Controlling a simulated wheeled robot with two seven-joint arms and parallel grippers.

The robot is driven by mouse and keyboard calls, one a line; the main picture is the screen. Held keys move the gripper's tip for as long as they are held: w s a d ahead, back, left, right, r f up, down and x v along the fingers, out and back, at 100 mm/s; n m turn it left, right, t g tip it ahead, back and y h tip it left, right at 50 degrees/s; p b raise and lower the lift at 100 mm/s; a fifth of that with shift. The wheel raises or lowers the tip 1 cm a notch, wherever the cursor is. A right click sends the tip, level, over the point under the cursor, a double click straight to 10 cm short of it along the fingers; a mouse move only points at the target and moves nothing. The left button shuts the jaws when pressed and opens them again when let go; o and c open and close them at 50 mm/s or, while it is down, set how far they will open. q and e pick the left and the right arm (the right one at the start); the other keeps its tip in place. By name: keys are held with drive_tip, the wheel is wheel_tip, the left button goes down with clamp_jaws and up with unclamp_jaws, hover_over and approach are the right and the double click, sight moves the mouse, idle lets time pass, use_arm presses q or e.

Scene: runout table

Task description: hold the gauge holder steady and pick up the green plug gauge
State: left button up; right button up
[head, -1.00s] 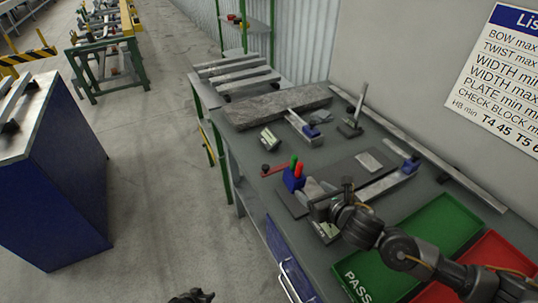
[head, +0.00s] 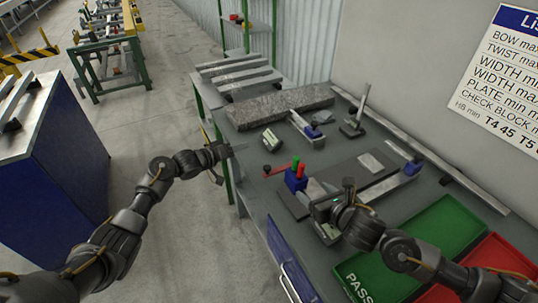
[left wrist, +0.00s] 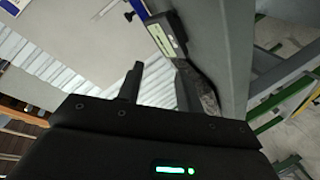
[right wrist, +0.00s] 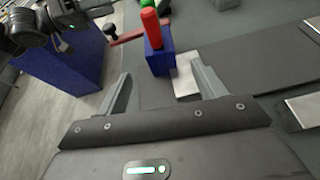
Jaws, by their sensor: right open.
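The gauge holder is a small blue block (head: 295,181) near the table's left edge; it also shows in the right wrist view (right wrist: 160,58). The green plug gauge (head: 295,162) stands upright in it beside a red plug (head: 300,170). In the right wrist view the red plug (right wrist: 150,24) stands in front of the green one (right wrist: 147,3). My right gripper (head: 312,198) is open; the holder lies ahead of its fingers, between them in that view, apparently not gripped. My left gripper (head: 231,162) is open and empty, left of the holder and apart from it.
A red-handled tool (head: 280,169) lies just left of the holder. A grey stone slab (head: 280,106) and a boxy gauge (head: 271,140) lie further back. Green (head: 440,225) and red (head: 495,262) trays are at the right. A blue cabinet (head: 55,170) stands across the aisle.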

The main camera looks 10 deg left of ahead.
sight(301, 181)
use_arm(q)
drive_tip(key=s+d+r+m+g+y, duration=0.1)
drive_tip(key=s+d+r+m+g, duration=0.4)
drive_tip(key=s+d+r+m, duration=0.4)
drive_tip(key=s+d+m, duration=0.2)
drive_tip(key=d, duration=0.1)
drive_tip(key=shift+s+d+r+y, duration=0.15)
drive_tip(key=shift+s+d+y, duration=0.1)
drive_tip(key=shift+y, duration=0.15)
use_arm(e)
drive_tip(key=x, duration=1)
drive_tip(key=shift+w+a+f, duration=0.15)
drive_tip(key=shift+w+a, duration=0.05)
drive_tip(key=shift+w, duration=0.1)
drive_tip(key=shift+c, duration=0.3)
drive_tip(key=c, duration=1.1)
use_arm(q)
drive_tip(key=shift+c, duration=0.5)
